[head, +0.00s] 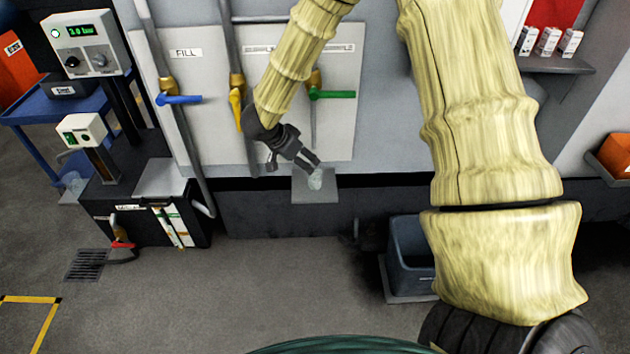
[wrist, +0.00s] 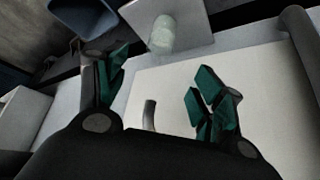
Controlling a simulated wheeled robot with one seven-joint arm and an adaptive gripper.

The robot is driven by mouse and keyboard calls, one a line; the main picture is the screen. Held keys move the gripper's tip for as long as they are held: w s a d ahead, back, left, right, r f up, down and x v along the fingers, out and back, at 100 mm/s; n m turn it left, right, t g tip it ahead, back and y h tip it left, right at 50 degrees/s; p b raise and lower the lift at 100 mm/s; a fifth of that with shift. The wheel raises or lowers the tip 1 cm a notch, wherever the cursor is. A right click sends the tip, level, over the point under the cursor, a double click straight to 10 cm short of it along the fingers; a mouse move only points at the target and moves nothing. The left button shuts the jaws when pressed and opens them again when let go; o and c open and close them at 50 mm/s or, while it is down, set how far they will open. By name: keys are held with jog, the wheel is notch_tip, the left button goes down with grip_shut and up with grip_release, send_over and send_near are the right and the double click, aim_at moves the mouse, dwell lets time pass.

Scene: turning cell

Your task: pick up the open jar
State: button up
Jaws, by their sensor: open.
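The jar (head: 315,180) is a small, pale, see-through vessel standing on a small grey shelf (head: 301,191) that juts out low on the wall panel. In the wrist view the jar (wrist: 162,36) shows beyond the fingertips, pale green, on the light shelf plate (wrist: 190,18). I cannot make out its mouth clearly. My gripper (head: 312,162) is close above and left of the jar in the head view. In the wrist view my gripper (wrist: 158,85) has its two green-padded fingers spread wide, with nothing between them. The jar looks apart from both fingers.
Behind my gripper is a panel with pipes and a blue valve handle (head: 178,99), a yellow handle (head: 237,108) and a green handle (head: 332,94). A blue-grey bin (head: 408,262) stands on the floor right of the shelf. Floor in front is clear.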

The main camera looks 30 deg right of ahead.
aim_at(315, 178)
jog(key=shift+x, duration=5.35)
jog(key=shift+a+f, duration=0.1)
jog(key=shift+a, duration=0.1)
jog(key=c, duration=1.1)
